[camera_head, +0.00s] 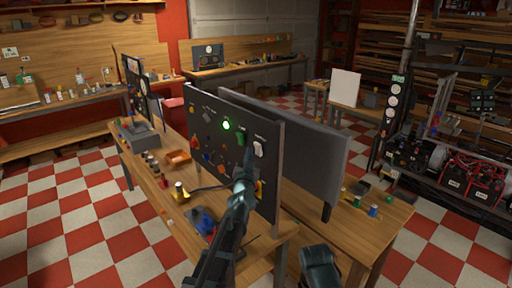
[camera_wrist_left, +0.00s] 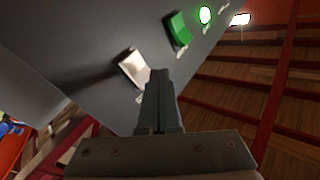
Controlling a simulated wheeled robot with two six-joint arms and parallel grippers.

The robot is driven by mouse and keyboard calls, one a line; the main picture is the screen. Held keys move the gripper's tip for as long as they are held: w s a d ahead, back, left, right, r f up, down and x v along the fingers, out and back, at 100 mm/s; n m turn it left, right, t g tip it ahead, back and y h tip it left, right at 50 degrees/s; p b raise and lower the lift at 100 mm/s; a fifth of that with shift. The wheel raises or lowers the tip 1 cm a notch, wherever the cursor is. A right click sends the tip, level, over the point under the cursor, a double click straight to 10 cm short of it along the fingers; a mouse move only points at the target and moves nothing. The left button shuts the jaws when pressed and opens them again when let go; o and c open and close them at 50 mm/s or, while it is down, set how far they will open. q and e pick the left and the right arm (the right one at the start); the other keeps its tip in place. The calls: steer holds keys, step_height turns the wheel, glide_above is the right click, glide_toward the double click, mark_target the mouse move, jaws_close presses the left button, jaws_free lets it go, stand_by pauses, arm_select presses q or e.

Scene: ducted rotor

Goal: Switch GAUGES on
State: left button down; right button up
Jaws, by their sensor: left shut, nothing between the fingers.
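A dark upright panel (camera_head: 208,107) on the wooden table carries several switches, knobs and a lit green lamp (camera_head: 226,125). A green rocker switch (camera_head: 241,137) and a white rocker switch (camera_head: 259,147) sit to the right of the lamp. The labels are too small to read, so I cannot tell which switch is GAUGES. My left gripper (camera_head: 247,160) is shut and empty in front of the panel, just below these switches. In the left wrist view its fingertips (camera_wrist_left: 160,78) overlap the edge of the white switch (camera_wrist_left: 133,68); contact is unclear. The green switch (camera_wrist_left: 178,30) lies beyond.
A second grey panel (camera_head: 315,145) stands behind the first. An orange tray (camera_head: 178,158) and a blue item (camera_head: 203,220) are on the table in front of the panel. Small coloured pieces (camera_head: 373,211) lie on the table's right part. The checkered floor at left is clear.

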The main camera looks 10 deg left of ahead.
arm_select(q)
steer(key=shift+w+r, duration=0.1)
stand_by(0.4)
steer(key=shift+w+d+r, duration=0.1)
steer(key=shift+w+d, duration=0.1)
steer(key=shift+d, duration=0.05)
steer(key=shift+w+d+r+p, duration=0.2)
steer(key=shift+w+d+p, duration=0.05)
steer(key=shift+w+p, duration=0.15)
stand_by(0.8)
steer(key=shift+s+a, duration=0.1)
steer(key=shift+s, duration=0.05)
steer(key=shift+s+a+f+b, duration=0.35)
steer(key=shift+s+a+f, duration=0.1)
steer(key=shift+s, duration=0.1)
stand_by(0.4)
steer(key=s+a+f+b, duration=0.2)
steer(key=s, duration=0.1)
steer(key=shift+s+a, duration=0.3)
steer(key=shift+a, duration=0.1)
